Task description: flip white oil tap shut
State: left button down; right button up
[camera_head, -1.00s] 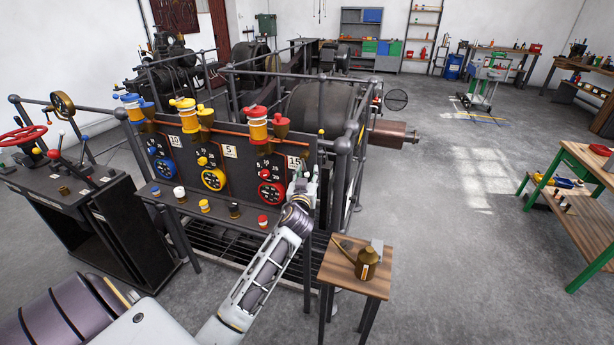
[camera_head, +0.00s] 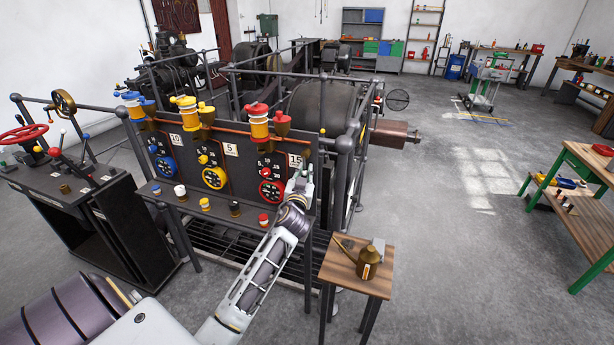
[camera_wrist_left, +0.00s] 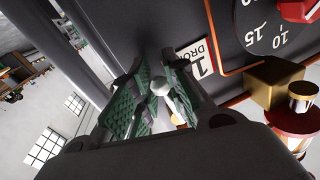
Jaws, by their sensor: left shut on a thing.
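My left gripper (camera_head: 299,186) is at the right end of the dark panel, just below the 15 label plate (camera_head: 295,160). In the left wrist view its green-padded fingers (camera_wrist_left: 158,90) are closed around the white rounded knob of the white oil tap (camera_wrist_left: 160,85). The pads hide part of the knob and its stem. In the head view the gripper hides the tap. My right gripper is not in view.
A red dial (camera_head: 271,191) and a red-capped oiler (camera_head: 258,122) are left of the gripper. A wooden stand (camera_head: 345,277) with a brass oil can (camera_head: 367,262) is below right. A grey rail post (camera_head: 342,180) stands close on the right.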

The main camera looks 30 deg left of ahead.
pick_arm(q)
jog(key=shift+a+m, duration=0.2)
jog(key=shift+m, duration=0.2)
jog(key=c, duration=1.4)
grip_release()
jog(key=shift+o, duration=0.2)
jog(key=shift+s+d, duration=0.1)
jog(key=shift+s, duration=0.15)
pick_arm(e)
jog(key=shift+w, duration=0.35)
pick_arm(q)
jog(key=v, duration=1.1)
jog(key=shift+s+f, duration=0.2)
jog(key=shift+s, duration=0.05)
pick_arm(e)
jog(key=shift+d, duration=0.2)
pick_arm(q)
jog(key=shift+d, duration=0.15)
